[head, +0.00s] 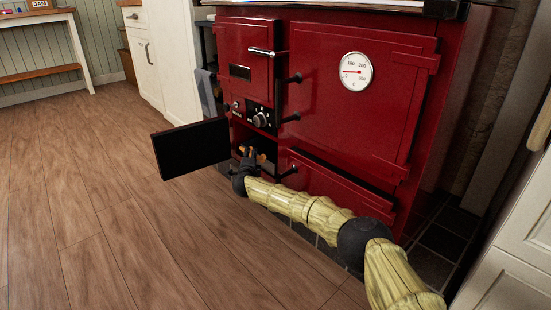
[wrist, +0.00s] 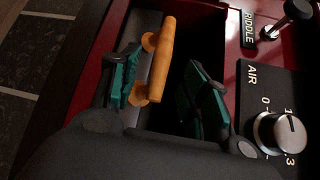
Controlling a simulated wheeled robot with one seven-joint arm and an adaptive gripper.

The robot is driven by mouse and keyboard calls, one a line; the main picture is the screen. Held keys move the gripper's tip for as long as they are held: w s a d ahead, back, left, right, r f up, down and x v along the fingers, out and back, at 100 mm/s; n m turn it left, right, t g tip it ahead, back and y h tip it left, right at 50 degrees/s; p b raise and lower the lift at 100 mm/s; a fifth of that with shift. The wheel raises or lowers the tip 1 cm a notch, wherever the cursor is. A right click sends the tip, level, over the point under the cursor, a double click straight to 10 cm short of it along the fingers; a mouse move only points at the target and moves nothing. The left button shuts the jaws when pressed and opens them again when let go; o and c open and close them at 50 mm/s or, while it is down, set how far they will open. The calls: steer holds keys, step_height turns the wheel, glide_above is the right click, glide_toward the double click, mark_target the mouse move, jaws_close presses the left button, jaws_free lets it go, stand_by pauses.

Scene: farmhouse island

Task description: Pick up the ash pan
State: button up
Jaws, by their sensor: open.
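The ash pan (wrist: 143,26) sits inside the open lower compartment of the red stove. Its orange-brown bar handle (wrist: 160,60) stands out from its grey front. My gripper (wrist: 165,72) is open, with its teal finger pads on either side of the handle. The left finger is close to the handle, and a wider dark gap separates it from the right finger. I cannot tell whether the left finger touches it. In the head view my gripper (head: 246,160) is at the compartment opening, and the pan is mostly hidden there.
The black compartment door (head: 190,147) stands open to the left of my gripper. The air knob (wrist: 280,132) and riddle knob (wrist: 298,11) are close on the right. The red stove (head: 350,100) fills the area behind my arm. The wooden floor (head: 110,230) in front is clear.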

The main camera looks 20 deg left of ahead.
steer(key=shift+b+x, duration=0.4)
steer(key=shift+x, duration=0.4)
jaws_close()
